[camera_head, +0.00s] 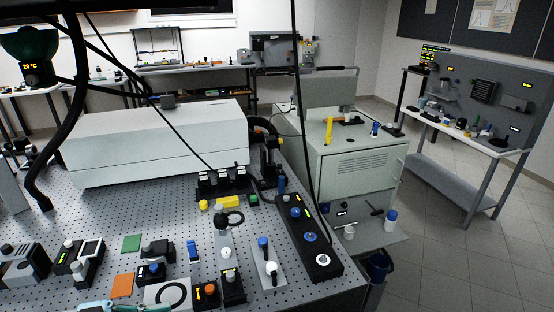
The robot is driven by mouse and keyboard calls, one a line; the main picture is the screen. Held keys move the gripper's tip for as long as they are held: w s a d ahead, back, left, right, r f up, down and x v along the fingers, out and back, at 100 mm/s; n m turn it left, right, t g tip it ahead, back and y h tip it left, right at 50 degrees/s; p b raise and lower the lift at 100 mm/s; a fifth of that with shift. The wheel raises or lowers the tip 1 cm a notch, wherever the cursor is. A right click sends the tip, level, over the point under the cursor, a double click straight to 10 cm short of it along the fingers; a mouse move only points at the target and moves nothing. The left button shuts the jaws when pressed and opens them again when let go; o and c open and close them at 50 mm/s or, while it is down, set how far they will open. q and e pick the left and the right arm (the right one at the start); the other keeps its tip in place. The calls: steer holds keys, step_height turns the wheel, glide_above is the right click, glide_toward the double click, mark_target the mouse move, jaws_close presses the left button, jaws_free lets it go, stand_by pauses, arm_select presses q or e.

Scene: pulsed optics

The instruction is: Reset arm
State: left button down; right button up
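Neither of my grippers shows in the head view, and I cannot make out either arm for certain. The task names no object. A perforated optical table (110,215) fills the lower left, with many small optical parts on it. A large white box (160,145) stands at its back.
A long black module (310,240) lies near the table's right edge. Orange (122,286) and green (131,243) squares lie at the front. A grey cabinet (360,165) stands to the right. A thick black hose (68,130) hangs at left. The floor (450,250) at right is clear.

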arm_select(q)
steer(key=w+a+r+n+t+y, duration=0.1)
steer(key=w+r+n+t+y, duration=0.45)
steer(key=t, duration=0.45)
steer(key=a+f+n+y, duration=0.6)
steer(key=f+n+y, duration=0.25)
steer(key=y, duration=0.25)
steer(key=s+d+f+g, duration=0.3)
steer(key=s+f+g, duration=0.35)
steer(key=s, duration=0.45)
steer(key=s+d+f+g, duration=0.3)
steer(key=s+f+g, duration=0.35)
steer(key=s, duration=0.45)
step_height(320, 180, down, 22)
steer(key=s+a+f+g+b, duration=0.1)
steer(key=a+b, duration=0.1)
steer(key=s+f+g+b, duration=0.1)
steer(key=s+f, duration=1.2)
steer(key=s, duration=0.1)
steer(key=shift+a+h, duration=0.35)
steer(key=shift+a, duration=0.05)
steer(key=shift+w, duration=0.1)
